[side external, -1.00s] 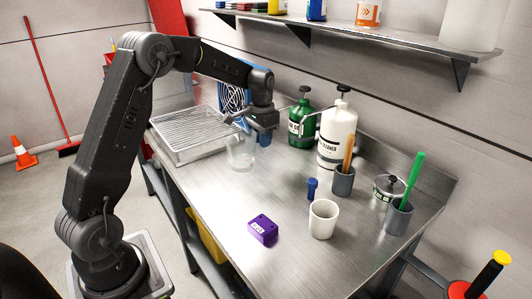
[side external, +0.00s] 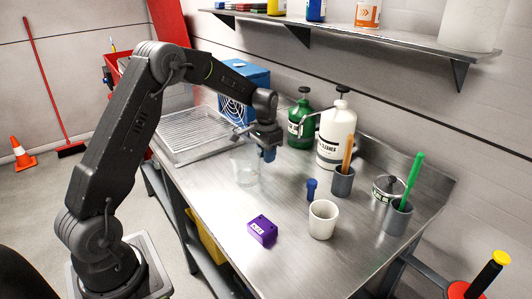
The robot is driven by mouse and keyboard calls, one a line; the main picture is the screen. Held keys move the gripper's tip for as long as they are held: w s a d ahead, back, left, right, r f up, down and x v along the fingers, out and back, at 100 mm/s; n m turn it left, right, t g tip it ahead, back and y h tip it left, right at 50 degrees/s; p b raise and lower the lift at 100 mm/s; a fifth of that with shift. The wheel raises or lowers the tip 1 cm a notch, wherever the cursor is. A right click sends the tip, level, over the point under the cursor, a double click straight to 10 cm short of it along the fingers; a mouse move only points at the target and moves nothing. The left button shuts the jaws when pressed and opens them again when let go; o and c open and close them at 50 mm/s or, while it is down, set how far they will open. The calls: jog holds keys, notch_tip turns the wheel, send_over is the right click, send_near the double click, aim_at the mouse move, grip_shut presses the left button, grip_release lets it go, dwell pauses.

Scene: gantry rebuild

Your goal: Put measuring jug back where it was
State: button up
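The measuring jug (side external: 246,172) is clear and see-through, at the left-middle of the steel bench, in front of the drain rack. It looks upright. My gripper (side external: 252,143) is at the jug's top and appears shut on its upper part. The exact finger contact is hard to see through the clear wall. I cannot tell whether the jug's base touches the bench or is slightly above it.
A green bottle (side external: 299,128) and white pump bottle (side external: 336,136) stand behind. A drain rack (side external: 191,135) is left. The bench between jug and block is clear.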

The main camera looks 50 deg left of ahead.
jog(key=o, duration=0.4)
jog(key=shift+c, duration=0.2)
notch_tip(320, 180, up, 12)
jog(key=shift+r, duration=0.1)
jog(key=s+d+r+t, duration=0.3)
jog(key=s+d+r, duration=0.5)
jog(key=s+d, duration=0.45)
jog(key=s+d+f+t, duration=0.1)
jog(key=s+d, duration=0.1)
jog(key=s, duration=0.5)
jog(key=s+d+f+t, duration=0.1)
jog(key=s+d+f, duration=0.1)
jog(key=s, duration=0.6)
jog(key=shift+s+d+f+t, duration=0.25)
jog(key=shift+d+f+t, duration=0.05)
jog(key=shift+d, duration=0.55)
